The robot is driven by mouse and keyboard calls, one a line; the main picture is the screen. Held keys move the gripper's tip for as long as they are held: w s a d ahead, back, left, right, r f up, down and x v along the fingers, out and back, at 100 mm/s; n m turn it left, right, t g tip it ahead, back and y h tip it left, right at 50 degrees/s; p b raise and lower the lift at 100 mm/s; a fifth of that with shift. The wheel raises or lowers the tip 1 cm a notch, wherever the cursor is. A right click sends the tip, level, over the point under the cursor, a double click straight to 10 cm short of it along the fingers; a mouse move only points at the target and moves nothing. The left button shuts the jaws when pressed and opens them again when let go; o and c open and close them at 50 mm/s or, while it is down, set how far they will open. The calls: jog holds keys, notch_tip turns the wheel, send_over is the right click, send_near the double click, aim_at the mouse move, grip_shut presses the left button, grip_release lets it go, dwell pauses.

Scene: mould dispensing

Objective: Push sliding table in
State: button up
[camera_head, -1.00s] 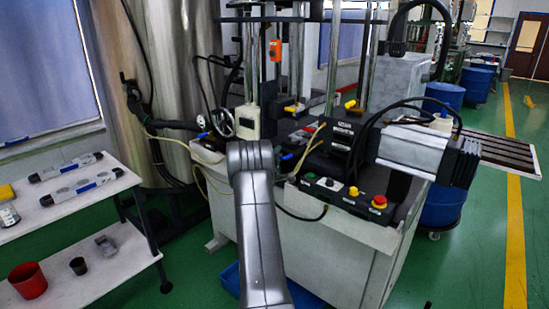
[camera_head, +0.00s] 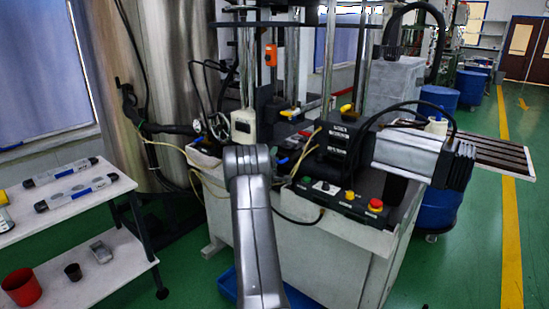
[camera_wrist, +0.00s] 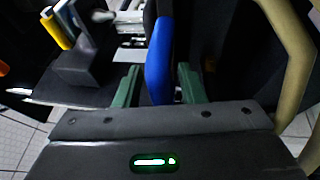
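In the wrist view a blue handle (camera_wrist: 159,60) stands between the two green fingers of my gripper (camera_wrist: 158,87). The fingers are apart, with a narrow dark gap showing on each side of the handle. A small blue tip (camera_head: 282,160) also shows beside my arm in the head view. My gripper is hidden behind my arm there. A dark flat plate (camera_wrist: 38,88) with a dark block on it lies to the left in the wrist view. I cannot tell for sure which part is the sliding table, or how far in it sits.
The machine's white cabinet (camera_head: 325,255) stands in front, with a button panel (camera_head: 345,197) and a grey motor housing (camera_head: 407,152) to the right. A thick tan hose (camera_wrist: 290,60) curves close by on the right in the wrist view. A shelf (camera_head: 92,275) stands at left.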

jog(key=b+v, duration=0.1)
jog(key=v, duration=1.2)
jog(key=shift+s+b, duration=0.4)
jog(key=shift+a, duration=0.1)
jog(key=p+x, duration=0.1)
jog(key=x, duration=1.2)
jog(key=shift+w+p, duration=0.4)
jog(key=shift+s+f, duration=0.1)
jog(key=shift+f, duration=0.05)
